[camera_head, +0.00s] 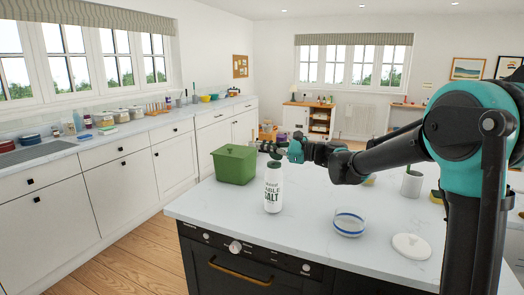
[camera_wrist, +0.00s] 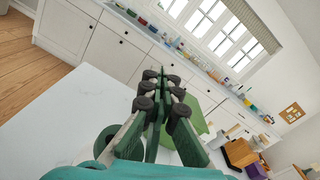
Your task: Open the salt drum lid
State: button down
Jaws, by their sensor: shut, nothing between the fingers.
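The salt drum (camera_head: 273,192) is a white cylinder with dark lettering, upright near the front left of the island worktop. My gripper (camera_head: 263,147) is shut and empty, just above and behind the drum's top in the head view. Whether it touches the drum I cannot tell. In the wrist view, my gripper (camera_wrist: 160,78) points away over the worktop.
A green lidded box (camera_head: 234,166) stands behind and left of the drum. A blue-striped glass bowl (camera_head: 349,222) and a white round disc (camera_head: 411,246) lie to the right. A white utensil pot (camera_head: 411,184) is farther back. The worktop between drum and bowl is clear.

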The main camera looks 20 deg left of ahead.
jog(key=shift+w+d+r+m, duration=0.1)
jog(key=shift+w+m, duration=0.7)
jog(key=shift+m, duration=0.65)
jog(key=shift+w+m, duration=0.75)
jog(key=shift+m, duration=0.7)
jog(key=c, duration=1.7)
grip_release()
jog(key=shift+c, duration=0.2)
jog(key=d, duration=1.2)
jog(key=shift+s, duration=0.4)
